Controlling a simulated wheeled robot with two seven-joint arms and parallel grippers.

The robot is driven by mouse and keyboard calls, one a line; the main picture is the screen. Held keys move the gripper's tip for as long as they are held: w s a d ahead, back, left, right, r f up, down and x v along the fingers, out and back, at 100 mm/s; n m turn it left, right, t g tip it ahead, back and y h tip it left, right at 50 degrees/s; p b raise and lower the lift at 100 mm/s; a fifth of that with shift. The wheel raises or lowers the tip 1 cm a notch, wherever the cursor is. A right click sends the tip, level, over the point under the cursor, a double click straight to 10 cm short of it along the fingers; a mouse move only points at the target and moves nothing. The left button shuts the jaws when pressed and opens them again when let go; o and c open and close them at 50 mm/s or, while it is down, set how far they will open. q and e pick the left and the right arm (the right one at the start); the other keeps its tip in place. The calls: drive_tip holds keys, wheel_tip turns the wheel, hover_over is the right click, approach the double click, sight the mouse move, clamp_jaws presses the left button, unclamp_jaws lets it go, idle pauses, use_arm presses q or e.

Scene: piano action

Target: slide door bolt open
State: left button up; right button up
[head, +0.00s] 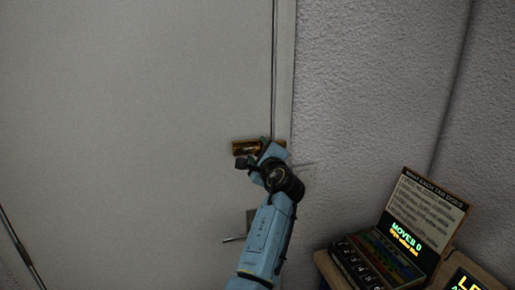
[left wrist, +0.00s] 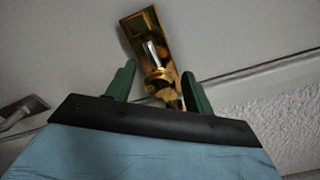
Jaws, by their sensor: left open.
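A brass door bolt (head: 243,147) is mounted on the pale grey door (head: 130,120) near its right edge. In the left wrist view the bolt (left wrist: 149,38) shows as a brass plate with a shiny rod and a rounded brass part near its lower end. My left gripper (head: 262,150) is at the bolt and hides part of it in the head view. In the left wrist view its two green fingers (left wrist: 160,84) are open, one on each side of the bolt's lower part. I cannot tell whether either finger touches it. My right gripper is in neither view.
A door handle (head: 236,239) sits below the bolt, left of my forearm. A textured wall (head: 375,90) is right of the door frame. A wooden stand at the lower right bears a numbered box with a lit "MOVES 0" display (head: 406,238).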

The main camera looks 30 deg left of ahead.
use_arm(q)
drive_tip(key=shift+w+a, duration=0.45)
drive_tip(key=shift+a, duration=0.05)
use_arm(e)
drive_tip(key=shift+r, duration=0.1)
use_arm(q)
drive_tip(key=shift+c, duration=0.4)
